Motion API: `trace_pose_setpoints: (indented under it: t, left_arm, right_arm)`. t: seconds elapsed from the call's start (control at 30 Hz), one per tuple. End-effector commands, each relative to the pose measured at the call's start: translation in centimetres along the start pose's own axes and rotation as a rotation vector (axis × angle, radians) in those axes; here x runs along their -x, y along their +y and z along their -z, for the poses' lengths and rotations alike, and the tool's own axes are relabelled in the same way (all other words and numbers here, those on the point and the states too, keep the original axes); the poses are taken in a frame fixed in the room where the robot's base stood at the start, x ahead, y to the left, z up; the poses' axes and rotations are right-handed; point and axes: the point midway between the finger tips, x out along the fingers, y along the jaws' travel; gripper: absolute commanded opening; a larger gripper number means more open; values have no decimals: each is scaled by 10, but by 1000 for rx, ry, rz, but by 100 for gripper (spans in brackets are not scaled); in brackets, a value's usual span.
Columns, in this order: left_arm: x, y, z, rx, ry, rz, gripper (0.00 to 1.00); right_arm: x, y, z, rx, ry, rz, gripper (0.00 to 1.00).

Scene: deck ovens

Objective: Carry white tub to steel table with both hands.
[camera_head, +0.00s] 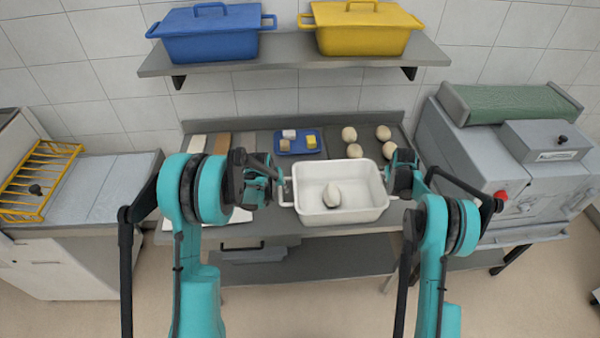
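The white tub (345,216) is in the middle of the head view, upright, over the front part of the steel table (320,238). My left gripper (277,182) is at the handle on the tub's left end. My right gripper (390,182) is at the right end, mostly hidden by its own arm. The view does not show clearly whether either gripper's fingers are closed on a handle.
Behind the tub are a blue tray (284,150) with small blocks and several dough balls (383,132). A wall shelf (290,56) above holds a blue pot (212,37) and a yellow pot (362,30). A grey machine (480,175) stands right; a counter (95,190) with a yellow rack (40,178) stands left.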

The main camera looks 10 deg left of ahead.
Motion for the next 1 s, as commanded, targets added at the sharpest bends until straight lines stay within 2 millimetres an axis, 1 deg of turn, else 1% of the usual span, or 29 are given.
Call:
trace_pose_setpoints:
  t: [0.03,0.1,0.3,0.4,0.57,0.67,1.0]
  left_arm:
    - [12,0,0,1,0,0,33]
    - [28,0,0,1,0,0,33]
    - [63,0,0,0,0,1,33]
    - [73,0,0,-1,0,1,33]
    - [80,0,0,-1,0,0,33]
    - [80,0,0,-1,0,0,33]
    - [80,0,0,0,0,0,33]
  right_arm:
    - [0,0,0,0,0,0,33]
    - [0,0,0,0,0,0,33]
    - [0,0,0,0,0,0,33]
    - [0,0,0,0,0,0,33]
    - [5,0,0,0,0,0,33]
    - [18,0,0,0,0,0,33]
    - [89,0,0,1,0,0,33]
